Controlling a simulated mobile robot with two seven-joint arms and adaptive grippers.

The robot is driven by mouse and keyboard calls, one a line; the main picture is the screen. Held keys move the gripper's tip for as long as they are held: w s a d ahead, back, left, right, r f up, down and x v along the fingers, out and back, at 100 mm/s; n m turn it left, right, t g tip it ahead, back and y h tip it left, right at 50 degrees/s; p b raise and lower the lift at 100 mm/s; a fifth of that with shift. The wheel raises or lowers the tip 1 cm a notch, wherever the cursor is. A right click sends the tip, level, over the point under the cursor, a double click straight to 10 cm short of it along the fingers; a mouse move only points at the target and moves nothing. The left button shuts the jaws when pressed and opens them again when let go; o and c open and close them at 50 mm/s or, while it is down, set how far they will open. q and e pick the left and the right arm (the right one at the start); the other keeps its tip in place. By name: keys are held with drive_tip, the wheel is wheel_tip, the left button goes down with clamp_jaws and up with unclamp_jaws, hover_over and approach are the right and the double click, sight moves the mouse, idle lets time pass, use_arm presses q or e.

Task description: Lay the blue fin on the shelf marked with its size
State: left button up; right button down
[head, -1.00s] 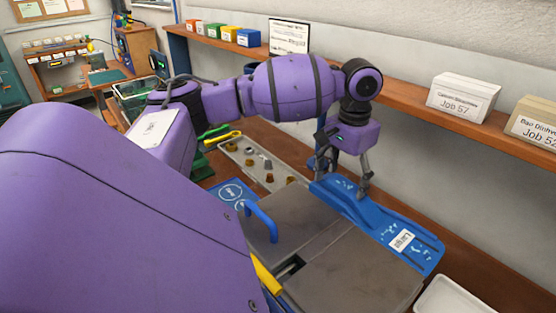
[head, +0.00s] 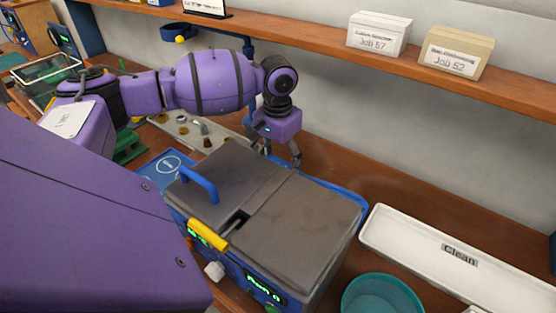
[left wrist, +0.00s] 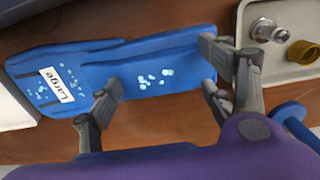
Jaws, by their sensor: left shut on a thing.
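The blue fin (left wrist: 60,88) shows in the left wrist view with a white "Large" label and pale spots, lying across the picture above the brown bench. My left gripper (left wrist: 162,72) is shut on it, one finger against its near edge and one at its right part. In the head view my left gripper (head: 283,157) is behind the grey-lidded machine. There the fin cannot be made out for sure; only a thin blue strip shows past the lids. No size-marked shelf can be made out. My right gripper is not in view.
The grey-lidded machine (head: 300,225) with a blue handle (head: 198,183) stands in front of the gripper. A white "Clean" tray (head: 410,243) and teal bowl (head: 383,297) lie right. A parts tray (left wrist: 272,62) is beside the fin. A wall shelf (head: 320,35) holds boxes.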

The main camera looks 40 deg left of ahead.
use_arm(q)
drive_tip(key=o, duration=1.9)
drive_tip(key=shift+f, duration=0.1)
drive_tip(key=shift+o, duration=0.2)
